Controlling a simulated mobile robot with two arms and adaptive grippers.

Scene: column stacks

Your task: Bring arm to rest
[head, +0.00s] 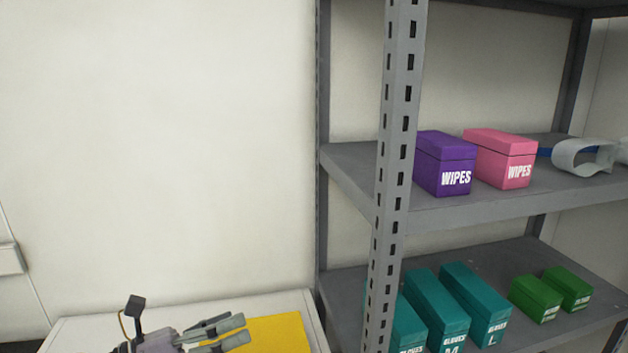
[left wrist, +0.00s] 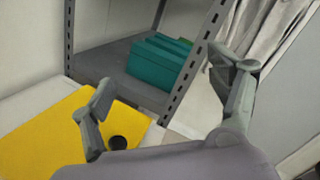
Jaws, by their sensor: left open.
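My left gripper (head: 226,331) shows at the bottom of the head view, over a white table (head: 180,307) with a yellow mat (head: 280,335). In the left wrist view its two fingers (left wrist: 168,100) are spread wide apart with nothing between them. The yellow mat (left wrist: 40,143) lies below and to the left in that view, with a small black round thing (left wrist: 118,143) at its edge. My right gripper is in neither view.
A grey metal shelf rack (head: 398,150) stands to the right. Its upper shelf bears purple (head: 443,165) and pink (head: 502,160) wipes boxes and a white-and-blue item (head: 583,158). Its lower shelf holds teal glove boxes (head: 475,305) and green boxes (head: 536,300). White wall fills the left.

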